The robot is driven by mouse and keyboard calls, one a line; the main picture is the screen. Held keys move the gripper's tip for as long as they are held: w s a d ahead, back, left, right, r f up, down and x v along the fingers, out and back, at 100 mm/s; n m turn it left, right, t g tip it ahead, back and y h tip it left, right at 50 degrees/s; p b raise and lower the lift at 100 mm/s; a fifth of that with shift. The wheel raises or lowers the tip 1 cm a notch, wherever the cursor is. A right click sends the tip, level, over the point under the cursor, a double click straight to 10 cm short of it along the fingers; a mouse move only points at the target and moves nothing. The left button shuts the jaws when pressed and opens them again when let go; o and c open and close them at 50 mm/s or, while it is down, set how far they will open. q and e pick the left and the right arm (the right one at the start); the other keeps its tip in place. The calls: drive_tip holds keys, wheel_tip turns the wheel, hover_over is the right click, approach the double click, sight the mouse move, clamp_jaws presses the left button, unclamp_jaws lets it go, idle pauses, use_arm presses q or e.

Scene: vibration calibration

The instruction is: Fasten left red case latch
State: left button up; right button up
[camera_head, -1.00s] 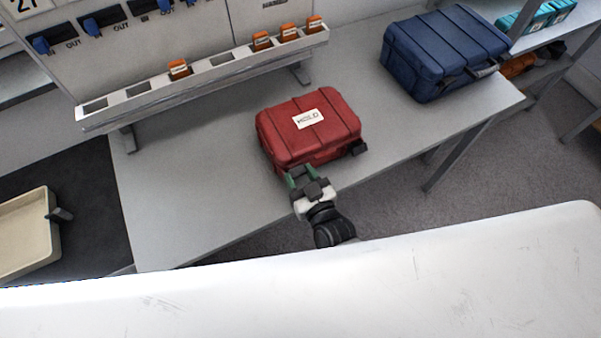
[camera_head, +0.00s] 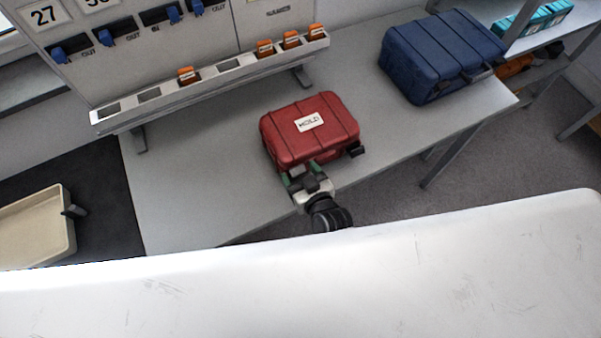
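A red case (camera_head: 312,126) with a white "HOLD" label on its lid sits closed on the grey bench (camera_head: 195,200). A dark latch (camera_head: 356,149) shows at the right end of its front side and stands out from the case. My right gripper (camera_head: 299,172), with green fingertips, is at the left part of the case's front side. Its fingers look spread apart. The left latch is hidden behind the gripper, and I cannot tell if the fingers touch it. My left gripper is not in view.
A blue case (camera_head: 440,55) stands at the bench's right end. A rack (camera_head: 215,80) with several orange pieces runs along the back. A beige tray (camera_head: 35,230) is at the far left. The bench left of the red case is clear.

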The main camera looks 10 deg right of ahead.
drive_tip(key=b+v, duration=0.1)
drive_tip(key=v, duration=0.9)
drive_tip(key=shift+s+b, duration=0.35)
drive_tip(key=shift+s, duration=0.05)
drive_tip(key=shift+d, duration=0.15)
